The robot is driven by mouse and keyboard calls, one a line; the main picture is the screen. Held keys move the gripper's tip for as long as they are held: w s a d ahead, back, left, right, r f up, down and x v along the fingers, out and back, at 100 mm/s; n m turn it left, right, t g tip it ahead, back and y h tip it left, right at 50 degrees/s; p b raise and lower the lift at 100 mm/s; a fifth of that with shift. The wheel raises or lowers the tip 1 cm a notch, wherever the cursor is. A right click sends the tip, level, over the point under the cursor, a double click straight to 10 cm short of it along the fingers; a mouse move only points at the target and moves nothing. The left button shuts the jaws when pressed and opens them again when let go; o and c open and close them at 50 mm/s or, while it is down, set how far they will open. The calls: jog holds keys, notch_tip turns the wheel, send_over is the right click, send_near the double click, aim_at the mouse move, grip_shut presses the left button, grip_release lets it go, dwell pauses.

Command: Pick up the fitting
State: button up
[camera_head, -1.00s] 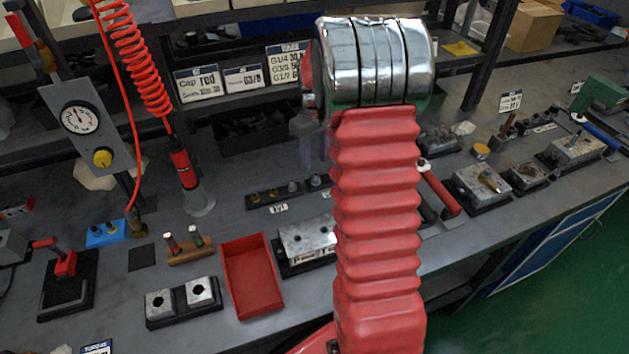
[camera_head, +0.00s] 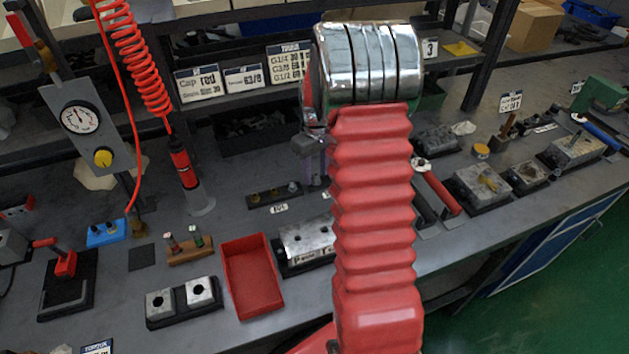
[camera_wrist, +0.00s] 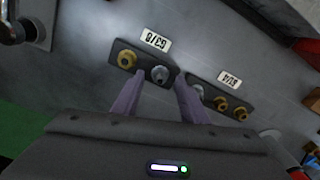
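Several small fittings stand on two dark racks in the wrist view. A silver fitting (camera_wrist: 160,74) stands on the rack labelled G3/8 (camera_wrist: 141,70), beside a brass fitting (camera_wrist: 126,59). My gripper (camera_wrist: 160,80) is open, its two purple fingers apart, and the silver fitting shows between the fingertips. I cannot tell whether the tips are level with it or still above it. The other rack, labelled G1/4, holds a silver fitting (camera_wrist: 197,91) close to the right finger and brass fittings (camera_wrist: 221,103). In the head view my gripper (camera_head: 317,168) is partly hidden by my arm.
In the head view, a red tray (camera_head: 252,278) lies at the bench front, beside a black base with two metal blocks (camera_head: 182,300). A valve block (camera_head: 305,243) stands right of the tray. A red coiled hose (camera_head: 140,65) hangs at the left. Shelving runs behind.

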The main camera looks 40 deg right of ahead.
dwell(0.3)
grip_shut()
dwell(0.3)
